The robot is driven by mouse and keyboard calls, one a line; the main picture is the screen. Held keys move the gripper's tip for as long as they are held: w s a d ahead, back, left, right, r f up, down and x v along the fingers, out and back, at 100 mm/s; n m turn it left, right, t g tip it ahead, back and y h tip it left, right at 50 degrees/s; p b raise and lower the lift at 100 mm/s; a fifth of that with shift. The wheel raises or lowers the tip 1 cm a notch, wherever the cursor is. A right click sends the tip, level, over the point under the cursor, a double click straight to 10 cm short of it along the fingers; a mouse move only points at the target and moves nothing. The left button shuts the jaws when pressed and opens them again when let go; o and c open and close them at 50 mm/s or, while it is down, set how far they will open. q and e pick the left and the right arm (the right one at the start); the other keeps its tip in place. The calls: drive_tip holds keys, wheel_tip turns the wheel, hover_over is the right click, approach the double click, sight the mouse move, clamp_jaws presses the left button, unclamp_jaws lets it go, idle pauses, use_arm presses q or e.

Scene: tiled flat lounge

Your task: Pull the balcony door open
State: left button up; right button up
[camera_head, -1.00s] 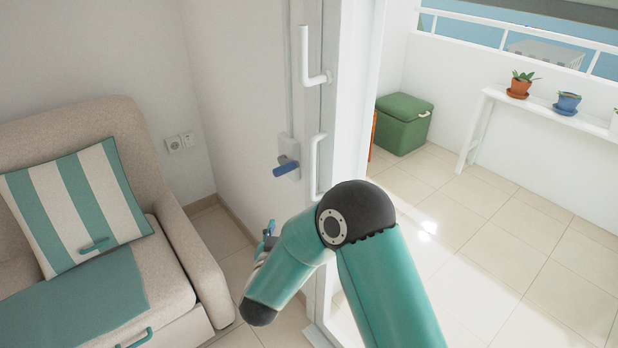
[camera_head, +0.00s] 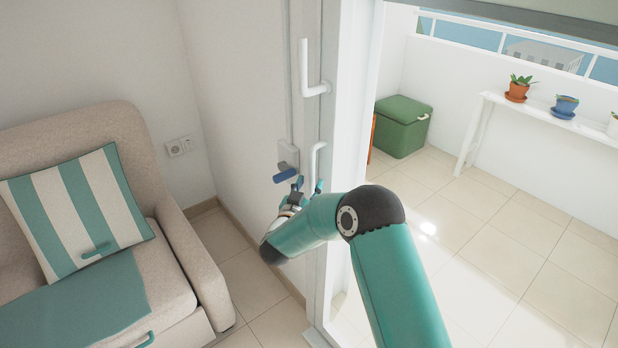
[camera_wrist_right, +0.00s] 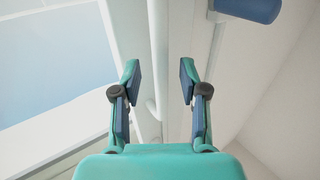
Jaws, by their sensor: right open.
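The balcony door's white frame (camera_head: 358,90) stands in the middle of the head view. A white vertical bar handle (camera_head: 315,160) is on it, with its lower part hidden behind my gripper. My right gripper (camera_head: 308,187) is open at the lower end of this handle. In the right wrist view, the white bar (camera_wrist_right: 157,60) runs between the two open fingertips (camera_wrist_right: 159,78); I see no finger closed on it. A second white L-shaped handle (camera_head: 306,70) sits higher up. My left gripper is not in view.
A blue-ended fitting (camera_head: 285,175) juts from the wall just left of the handle. A beige sofa (camera_head: 190,240) with a striped cushion (camera_head: 75,205) stands at left. Beyond the door are a green box (camera_head: 402,128), a white shelf (camera_head: 485,98) with pots, and clear tiled floor (camera_head: 480,240).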

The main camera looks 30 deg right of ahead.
sight(311, 181)
drive_tip(key=shift+x, duration=1.55)
drive_tip(key=shift+a, duration=0.1)
clamp_jaws()
